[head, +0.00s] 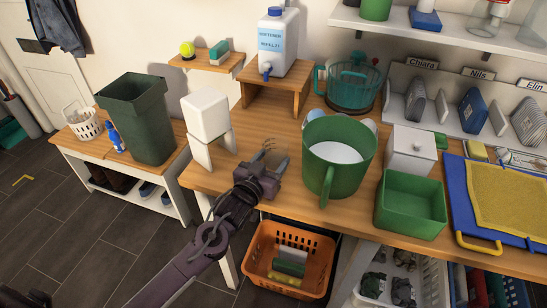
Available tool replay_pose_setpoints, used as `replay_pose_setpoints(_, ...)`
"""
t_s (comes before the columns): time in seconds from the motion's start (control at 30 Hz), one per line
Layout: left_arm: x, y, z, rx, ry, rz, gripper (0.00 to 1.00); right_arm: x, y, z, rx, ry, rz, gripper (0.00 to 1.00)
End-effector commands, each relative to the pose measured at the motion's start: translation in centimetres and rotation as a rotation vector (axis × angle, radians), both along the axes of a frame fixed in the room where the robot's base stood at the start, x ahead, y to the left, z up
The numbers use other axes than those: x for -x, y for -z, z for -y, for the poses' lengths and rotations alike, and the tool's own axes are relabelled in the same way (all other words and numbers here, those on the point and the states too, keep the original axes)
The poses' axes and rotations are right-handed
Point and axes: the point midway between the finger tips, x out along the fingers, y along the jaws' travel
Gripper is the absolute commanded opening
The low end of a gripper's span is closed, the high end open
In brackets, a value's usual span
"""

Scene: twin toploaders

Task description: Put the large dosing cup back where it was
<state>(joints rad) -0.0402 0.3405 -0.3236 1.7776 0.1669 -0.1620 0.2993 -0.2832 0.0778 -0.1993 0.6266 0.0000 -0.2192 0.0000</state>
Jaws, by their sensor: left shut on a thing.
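My left gripper (266,167) is over the wooden worktop, left of a big green pot with a handle (338,185). It is shut on a small, pale, see-through thing that I take for the large dosing cup (272,155). Its outline is faint, and I cannot tell whether it touches the worktop. The softener bottle (277,45), white with a blue cap and tap, stands on a small wooden riser (290,87) behind. My right gripper is not in view.
A teal see-through tub (353,88) stands behind the green pot, with bluish rounded things partly hidden between them. A white block on legs (207,115) stands left of my gripper. A green box (411,205) and white lidded box (410,150) stand right. An orange basket (288,245) is below.

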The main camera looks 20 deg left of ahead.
Motion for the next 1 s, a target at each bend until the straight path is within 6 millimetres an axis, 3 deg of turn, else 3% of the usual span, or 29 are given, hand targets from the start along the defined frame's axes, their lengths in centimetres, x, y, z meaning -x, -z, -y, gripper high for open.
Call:
replay_pose_setpoints(0.1,0.0,0.0,0.0,0.0,0.0,0.0,0.29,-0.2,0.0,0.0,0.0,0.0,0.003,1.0)
replay_pose_setpoints(0.23,0.0,0.5,0.0,0.001,0.0,0.001,0.29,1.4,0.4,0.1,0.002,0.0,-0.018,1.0)
replay_pose_setpoints(0.27,0.0,0.3,0.0,0.001,0.0,0.001,0.59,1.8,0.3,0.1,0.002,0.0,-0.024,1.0)
replay_pose_setpoints(0.4,0.0,0.3,0.0,0.0,0.0,0.001,0.78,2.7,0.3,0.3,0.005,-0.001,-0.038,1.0)
replay_pose_setpoints(0.77,0.0,-0.4,0.0,0.001,0.001,0.004,0.78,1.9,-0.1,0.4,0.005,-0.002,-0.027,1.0)
replay_pose_setpoints(1.0,4.0,0.0,-0.6,0.0,0.002,-0.001,0.78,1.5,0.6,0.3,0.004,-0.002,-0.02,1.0)
